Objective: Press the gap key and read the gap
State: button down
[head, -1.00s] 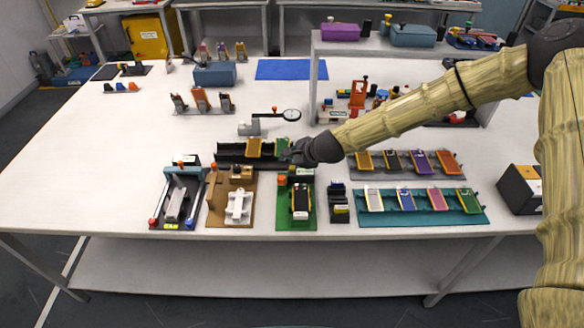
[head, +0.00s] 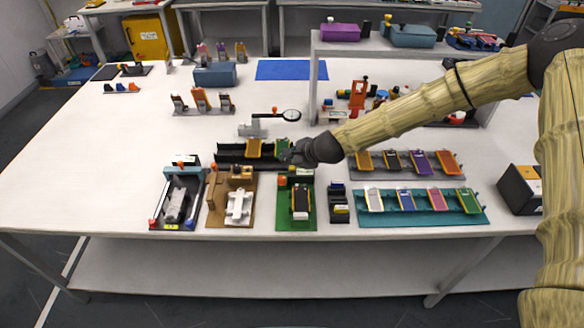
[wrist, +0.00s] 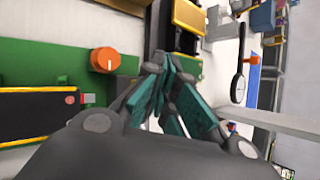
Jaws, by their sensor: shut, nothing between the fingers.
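My gripper (head: 292,156) is shut and empty, just behind the back edge of the green fixture (head: 296,222). In the wrist view its teal fingertips (wrist: 168,75) are together, to the right of the orange knob (wrist: 104,60) on that fixture. The fingers and wrist hide whatever is directly below the tips. I cannot tell which part is the gap key, whether the fingers touch it, or any gap reading.
A dark rack (head: 228,158) with yellow and green cells lies by the gripper. A round dial gauge (head: 291,115) stands behind it. Brown (head: 216,212) and blue-ended (head: 182,172) fixtures are left; a teal rack (head: 400,215) is right.

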aim_at(290, 169)
jog(key=shift+f, duration=0.15)
jog(key=shift+f+b, duration=0.25)
jog(key=shift+b, duration=0.1)
jog(key=shift+f+b, duration=0.4)
jog(key=shift+f, duration=0.1)
dwell(0.8)
jog(key=shift+r, duration=0.15)
dwell(0.3)
jog(key=shift+r+p, duration=0.6)
jog(key=shift+r, duration=0.2)
jog(key=shift+r+p, duration=1.5)
jog(key=shift+r, duration=1)
